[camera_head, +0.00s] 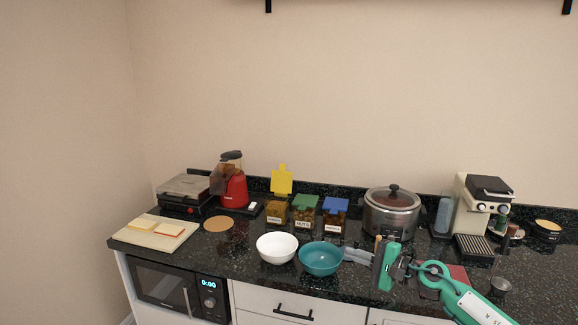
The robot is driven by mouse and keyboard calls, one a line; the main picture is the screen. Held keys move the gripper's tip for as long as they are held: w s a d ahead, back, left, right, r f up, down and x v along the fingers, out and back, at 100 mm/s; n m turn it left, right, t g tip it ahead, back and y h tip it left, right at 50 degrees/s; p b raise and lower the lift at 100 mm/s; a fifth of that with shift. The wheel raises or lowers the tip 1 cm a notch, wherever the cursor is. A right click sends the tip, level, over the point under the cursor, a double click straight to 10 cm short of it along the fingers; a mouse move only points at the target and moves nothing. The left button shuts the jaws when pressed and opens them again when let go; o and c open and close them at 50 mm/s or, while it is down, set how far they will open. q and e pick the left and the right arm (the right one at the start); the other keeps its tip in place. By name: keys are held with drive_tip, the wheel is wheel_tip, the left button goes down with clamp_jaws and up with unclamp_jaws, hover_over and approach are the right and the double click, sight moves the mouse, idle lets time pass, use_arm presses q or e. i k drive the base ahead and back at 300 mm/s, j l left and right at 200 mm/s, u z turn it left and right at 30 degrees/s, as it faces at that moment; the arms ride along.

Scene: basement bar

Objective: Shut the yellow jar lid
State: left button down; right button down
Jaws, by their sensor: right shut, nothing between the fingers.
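The yellow lid (281,182) stands raised, upright at the back of its jar (276,211), at the left end of a row of three jars on the dark counter. The green-lidded jar (304,208) and the blue-lidded jar (334,212) stand to its right with their lids down. My right gripper (347,254) is shut and empty. It points left, just right of the teal bowl and well to the right of the yellow-lidded jar. My left gripper is not in view.
A white bowl (277,248) and a teal bowl (321,259) stand in front of the jars. A red blender (234,188) is to their left, beside a grill (185,190). A steel pot (391,213) and a coffee machine (474,212) stand to the right.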

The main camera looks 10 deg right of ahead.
sight(281, 179)
drive_tip(key=i, duration=1.9)
